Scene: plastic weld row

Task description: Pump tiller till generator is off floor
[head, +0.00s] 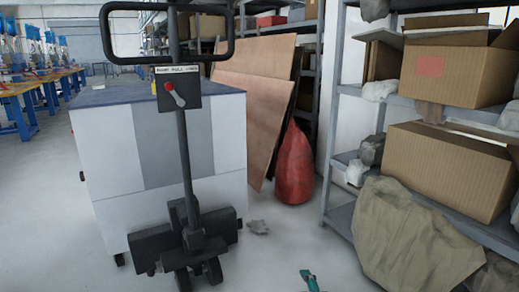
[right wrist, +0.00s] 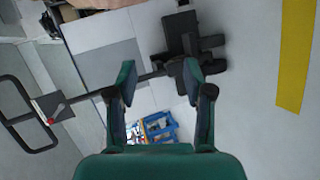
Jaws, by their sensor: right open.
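A black pallet-jack tiller (head: 184,135) stands upright in the middle of the head view. It has a wide loop handle (head: 105,30) at its top and a label plate with a red-tipped lever (head: 175,93). Behind it is the big white and grey generator box (head: 110,155); its floor clearance cannot be told. In the right wrist view the handle (right wrist: 3,100) lies at the left and the shaft (right wrist: 85,97) runs behind my fingers. My right gripper (right wrist: 160,78) is open and empty. Only its teal tip (head: 310,280) shows in the head view. My left gripper is out of view.
A red sack (head: 294,170) and leaning wood sheets (head: 255,85) stand behind the generator. A shelf with cardboard boxes (head: 447,165) and a tan tarp (head: 415,230) is at the right. Blue workbenches (head: 20,110) stand far left.

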